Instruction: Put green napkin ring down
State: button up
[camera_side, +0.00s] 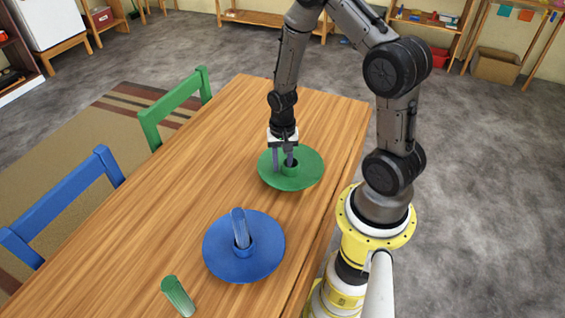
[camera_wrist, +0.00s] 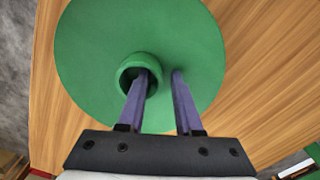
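The green napkin ring (camera_side: 290,171) rests on the green plate (camera_side: 308,178), near the plate's middle in the side view. In the wrist view the ring (camera_wrist: 126,77) sits with its opening facing up on the plate (camera_wrist: 95,40). My gripper (camera_side: 283,160) is right over the plate, fingers pointing down. In the wrist view my gripper (camera_wrist: 161,74) has its left finger inside the ring's opening and its right finger outside it. A gap shows between the right finger and the ring's wall, so the fingers are apart and not clamped on it.
A blue plate (camera_side: 225,262) holds a blue ring (camera_side: 244,249) with a blue rolled napkin (camera_side: 239,225) standing in it. A green rolled napkin (camera_side: 178,296) is at the wooden table's (camera_side: 185,200) near end. Green (camera_side: 175,100) and blue (camera_side: 65,200) chairs stand along the left edge.

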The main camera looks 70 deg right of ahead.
notch_tip(320, 180, up, 12)
jog(key=s+a+r+n+t, duration=0.35)
jog(key=a+r+n, duration=0.4)
jog(key=r, duration=0.65)
jog(key=s+a+r+n+t, duration=0.2)
jog(key=s+a+r+n, duration=0.2)
jog(key=s, duration=0.4)
jog(key=shift+s+a+r+n, duration=0.15)
jog(key=shift+a+n, duration=0.3)
jog(key=shift+a, duration=0.25)
